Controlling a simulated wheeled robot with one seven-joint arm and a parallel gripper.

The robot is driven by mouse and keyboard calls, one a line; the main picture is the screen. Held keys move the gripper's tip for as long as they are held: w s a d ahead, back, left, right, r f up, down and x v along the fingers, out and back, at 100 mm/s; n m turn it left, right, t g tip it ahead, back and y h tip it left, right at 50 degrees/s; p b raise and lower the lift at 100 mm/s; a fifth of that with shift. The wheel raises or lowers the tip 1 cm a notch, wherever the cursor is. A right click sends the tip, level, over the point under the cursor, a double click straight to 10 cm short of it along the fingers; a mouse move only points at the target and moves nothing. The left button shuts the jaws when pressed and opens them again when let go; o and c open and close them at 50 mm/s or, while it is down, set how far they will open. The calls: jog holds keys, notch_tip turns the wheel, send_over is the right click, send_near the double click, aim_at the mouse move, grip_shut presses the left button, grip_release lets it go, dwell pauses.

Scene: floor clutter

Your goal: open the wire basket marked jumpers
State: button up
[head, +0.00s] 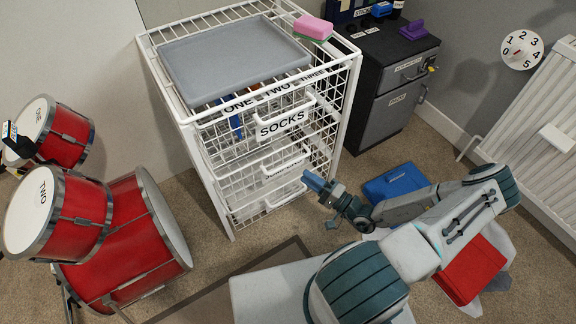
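A white wire drawer unit (352,100) stands in the middle of the head view with baskets stacked inside. The upper basket's label reads SOCKS (281,123). Below it is the jumpers basket, with a white handle and a label (285,168) that is small and seen at a steep angle. The baskets look pushed in, flush with the frame. My gripper (323,203) is in front of the unit's lower right, to the right of and below the jumpers label. Its blue-tipped fingers look apart with nothing between them. It looks clear of the handle.
A grey tray (230,58) and a pink sponge (313,27) lie on top of the unit. Red drums (128,235) stand at the left. A dark cabinet (390,85) stands behind right. A blue object (396,183) and a red one (470,270) lie near my arm. A radiator (540,130) is at the right.

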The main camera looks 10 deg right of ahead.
aim_at(288, 164)
jog(key=b+x, duration=0.1)
jog(key=x, duration=0.7)
jog(key=shift+w+a+b, duration=0.15)
jog(key=shift+b, duration=0.15)
grip_shut()
